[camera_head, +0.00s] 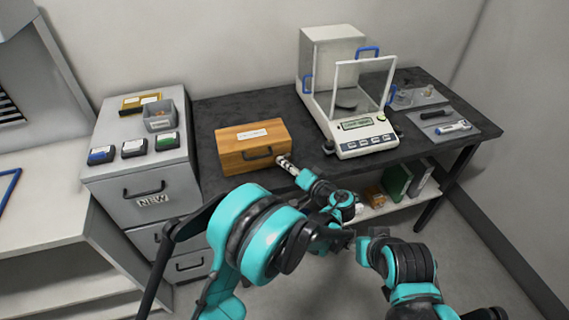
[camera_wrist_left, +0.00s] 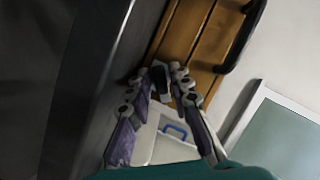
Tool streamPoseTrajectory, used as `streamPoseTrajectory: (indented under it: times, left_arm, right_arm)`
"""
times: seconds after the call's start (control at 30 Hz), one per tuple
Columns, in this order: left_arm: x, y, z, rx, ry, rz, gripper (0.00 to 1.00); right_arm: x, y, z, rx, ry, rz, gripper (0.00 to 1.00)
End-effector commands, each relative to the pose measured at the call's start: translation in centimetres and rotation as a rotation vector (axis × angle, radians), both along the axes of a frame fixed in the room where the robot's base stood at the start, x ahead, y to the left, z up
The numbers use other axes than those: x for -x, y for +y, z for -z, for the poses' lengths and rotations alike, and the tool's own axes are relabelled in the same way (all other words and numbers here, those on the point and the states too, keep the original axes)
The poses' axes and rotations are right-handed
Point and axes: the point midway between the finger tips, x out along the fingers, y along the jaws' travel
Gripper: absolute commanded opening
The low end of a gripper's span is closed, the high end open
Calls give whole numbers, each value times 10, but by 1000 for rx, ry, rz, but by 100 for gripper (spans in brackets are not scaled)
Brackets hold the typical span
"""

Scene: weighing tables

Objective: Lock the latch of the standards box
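The standards box, a wooden box (camera_head: 250,147) with a white label and a dark front handle, stands closed on the dark table. It also shows in the left wrist view (camera_wrist_left: 189,38), with its handle at the upper right. My left gripper (camera_head: 284,161) is at the box's right end, low near the tabletop. In the left wrist view my left gripper's fingertips (camera_wrist_left: 164,80) are close together at the box, with a small dark piece between them; whether they grip it is unclear. The latch is not clearly visible. My right gripper (camera_head: 353,242) is low in front of the table, its fingers unclear.
A balance (camera_head: 367,141) with a glass shield stands right of the box. Trays with tools lie at the table's right. A low shelf (camera_head: 375,208) holds binders.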

Motion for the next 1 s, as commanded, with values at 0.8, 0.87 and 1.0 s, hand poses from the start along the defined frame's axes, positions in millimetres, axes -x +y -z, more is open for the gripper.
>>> streamPoseTrajectory:
  times: [0.8, 0.87, 1.0]
  left_arm:
    - [0, 1, -2, 224, -72, -1, 0]
    - [0, 2, -2, 275, -88, 0, 0]
    - [0, 3, -2, 402, -130, -1, 0]
  right_arm:
    - [0, 0, -8, 0, 0, 0, 50]
    - [0, 0, -10, 0, 0, 0, 50]
    - [0, 0, -12, 0, 0, 0, 50]
